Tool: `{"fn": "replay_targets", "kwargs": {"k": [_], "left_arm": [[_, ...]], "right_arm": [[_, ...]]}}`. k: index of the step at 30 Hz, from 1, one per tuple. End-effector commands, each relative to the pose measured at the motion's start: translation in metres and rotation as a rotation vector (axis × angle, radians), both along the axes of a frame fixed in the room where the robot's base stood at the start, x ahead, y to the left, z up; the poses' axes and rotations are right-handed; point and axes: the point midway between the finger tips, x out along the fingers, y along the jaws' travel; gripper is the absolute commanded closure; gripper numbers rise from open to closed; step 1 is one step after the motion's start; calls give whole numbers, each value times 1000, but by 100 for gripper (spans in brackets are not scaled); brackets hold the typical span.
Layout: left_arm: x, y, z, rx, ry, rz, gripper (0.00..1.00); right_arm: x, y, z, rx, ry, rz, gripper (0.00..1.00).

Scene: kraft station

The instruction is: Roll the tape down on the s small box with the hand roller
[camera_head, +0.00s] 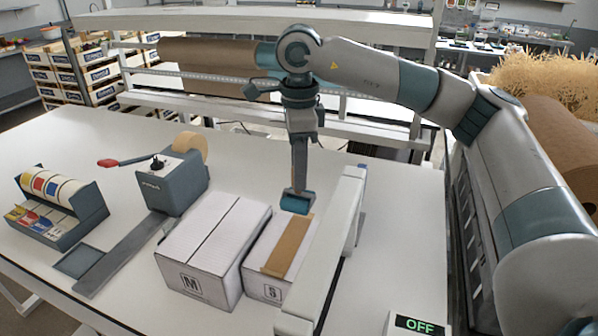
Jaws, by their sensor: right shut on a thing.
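The small box marked S (258,246) is white and closed. A strip of brown tape (288,246) runs lengthwise along its top and over the near edge. My right gripper (301,133) is above the far end of this box, shut on the hand roller (299,167). The roller hangs upright with its teal head (297,202) at the far end of the tape. I cannot tell whether the head touches the tape. My left gripper is not in view.
The white box marked M (212,250) stands left of the S box. A white rail (335,245) stands close on the right. A tape dispenser (172,180) and a label holder (58,205) are at the left. An OFF display (419,326) is at the front right.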

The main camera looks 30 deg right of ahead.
Motion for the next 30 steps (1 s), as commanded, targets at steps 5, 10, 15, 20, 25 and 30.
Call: {"fn": "replay_targets", "kwargs": {"k": [5,10,15,20,25,30], "left_arm": [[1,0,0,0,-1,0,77],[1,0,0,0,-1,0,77],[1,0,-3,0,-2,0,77],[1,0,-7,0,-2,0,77],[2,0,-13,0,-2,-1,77],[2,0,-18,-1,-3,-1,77]], "right_arm": [[0,0,1,0,-1,0,94],[0,0,0,0,0,0,94],[0,0,-6,0,0,0,94],[0,0,-17,-2,1,-1,94],[0,0,-30,0,0,-1,94],[0,0,-41,-1,1,-1,94]]}}
